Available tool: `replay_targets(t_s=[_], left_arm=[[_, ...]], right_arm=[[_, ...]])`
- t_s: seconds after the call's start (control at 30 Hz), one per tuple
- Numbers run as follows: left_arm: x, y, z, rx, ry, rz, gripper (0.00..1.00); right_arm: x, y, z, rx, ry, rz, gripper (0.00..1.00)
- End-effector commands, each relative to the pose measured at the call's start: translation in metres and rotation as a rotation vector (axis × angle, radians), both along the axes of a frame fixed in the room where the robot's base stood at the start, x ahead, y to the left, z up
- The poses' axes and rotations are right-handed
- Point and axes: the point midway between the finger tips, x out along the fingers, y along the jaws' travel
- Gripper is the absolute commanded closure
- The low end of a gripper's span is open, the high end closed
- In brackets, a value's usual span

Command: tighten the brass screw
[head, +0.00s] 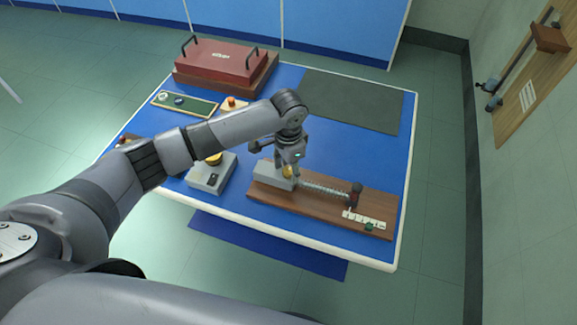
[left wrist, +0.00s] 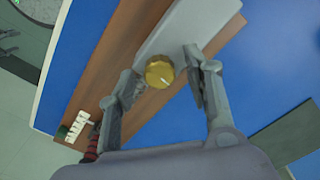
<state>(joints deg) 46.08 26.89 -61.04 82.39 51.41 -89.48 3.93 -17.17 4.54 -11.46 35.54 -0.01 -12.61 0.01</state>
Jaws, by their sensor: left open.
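The brass screw (left wrist: 160,72) shows in the left wrist view as a round golden knob with a light mark on its face. It sits on a light grey block (left wrist: 185,28) at one end of a brown wooden board (head: 315,208). In the head view the screw (head: 287,171) is partly hidden by my gripper. My left gripper (head: 289,165) points down over the block. Its two fingers are open, one on each side of the screw, with visible gaps in the wrist view. I cannot tell the fingertips' exact height. My right gripper is not in view.
The board also carries a spring-like rod (head: 325,188), a dark post (head: 355,194) and a white scale (head: 364,219). A grey box with a brass knob (head: 208,176) stands to the left. A red case (head: 220,59) and a dark mat (head: 350,101) lie at the back of the blue table.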

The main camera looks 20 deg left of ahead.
Motion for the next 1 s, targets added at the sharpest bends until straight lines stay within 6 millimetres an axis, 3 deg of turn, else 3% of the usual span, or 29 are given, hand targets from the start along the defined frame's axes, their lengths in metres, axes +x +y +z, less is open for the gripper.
replay_targets(t_s=[0.13,0.8,1.0], left_arm=[[-0.0001,-0.0001,0.0,0.0,0.0,0.0,0.54],[0.0001,0.0001,0.0005,0.0,0.0,0.0,0.98],[0.0003,0.0002,0.0009,0.001,-0.001,-0.005,1.0]], right_arm=[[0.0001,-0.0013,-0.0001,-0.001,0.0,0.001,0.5],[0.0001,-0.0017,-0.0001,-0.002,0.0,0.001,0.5],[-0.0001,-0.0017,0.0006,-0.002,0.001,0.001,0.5]])
